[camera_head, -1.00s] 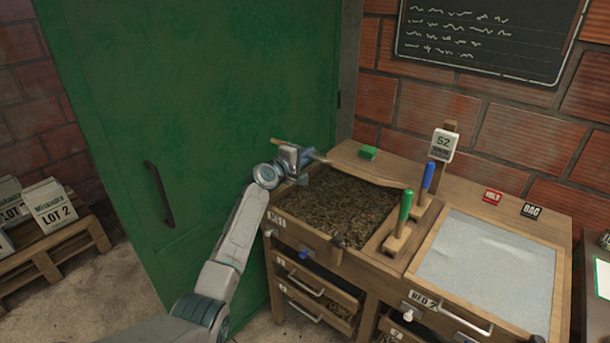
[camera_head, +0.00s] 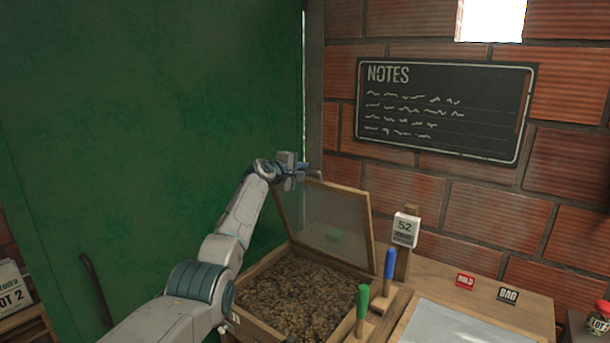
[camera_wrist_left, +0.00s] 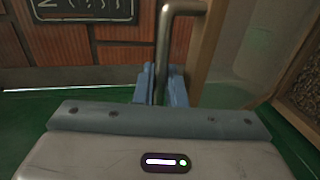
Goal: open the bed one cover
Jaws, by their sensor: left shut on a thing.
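The bed one cover (camera_head: 325,220), a wooden frame with a clear pane, stands raised and near upright at the back of bed one (camera_head: 300,285). The bed lies uncovered, filled with dark brown grainy material. My left gripper (camera_head: 304,176) is at the cover's upper left edge. In the left wrist view my blue gripper fingers (camera_wrist_left: 161,84) are shut on the bent metal handle (camera_wrist_left: 165,45), beside the cover's wooden frame (camera_wrist_left: 212,45). My right gripper is out of view.
A green-handled tool (camera_head: 362,303) and a blue-handled tool (camera_head: 389,268) stand right of the bed, near a counter marked 52 (camera_head: 405,230). Bed two's pale surface (camera_head: 445,325) lies further right. A green door (camera_head: 150,120) fills the left, and a brick wall rises behind.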

